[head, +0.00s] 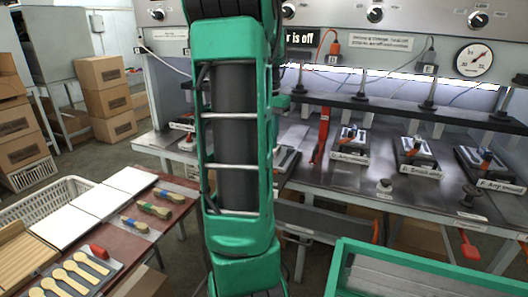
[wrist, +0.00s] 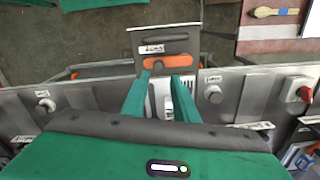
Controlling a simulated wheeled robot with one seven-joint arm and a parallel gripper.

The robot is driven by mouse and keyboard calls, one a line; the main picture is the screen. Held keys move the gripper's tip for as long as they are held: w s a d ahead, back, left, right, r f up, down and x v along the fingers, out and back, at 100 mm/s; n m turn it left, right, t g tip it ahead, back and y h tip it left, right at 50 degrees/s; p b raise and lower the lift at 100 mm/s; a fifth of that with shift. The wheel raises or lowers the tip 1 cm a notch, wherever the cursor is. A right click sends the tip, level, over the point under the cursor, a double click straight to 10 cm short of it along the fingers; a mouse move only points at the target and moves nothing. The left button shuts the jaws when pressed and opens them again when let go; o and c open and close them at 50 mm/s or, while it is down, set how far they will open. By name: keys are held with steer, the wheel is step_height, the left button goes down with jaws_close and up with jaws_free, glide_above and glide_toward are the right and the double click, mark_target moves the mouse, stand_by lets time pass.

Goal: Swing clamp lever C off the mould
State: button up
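In the wrist view my gripper (wrist: 164,82) has its two green fingers apart, with a pale metal part between them and no clear grip on anything. An orange lever handle (wrist: 168,61) lies crosswise just beyond the fingertips; I cannot tell whether they touch it. A dark plate with a small white label (wrist: 152,48) is beside the handle; its letter is too small to read. In the head view my arm hides the gripper and most of the mould (head: 285,160) behind it. I cannot tell for certain which mould is C.
Moulds labelled D (head: 350,144), E (head: 414,152) and F (head: 488,168) stand to the right on the metal bench. A red lever (head: 322,135) stands near the arm. A green-framed bin (head: 425,268) is in front. A side table (head: 150,232) holds spoons and brushes.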

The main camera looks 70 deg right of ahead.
steer(key=shift+r, duration=1.3)
steer(key=shift+w, duration=0.1)
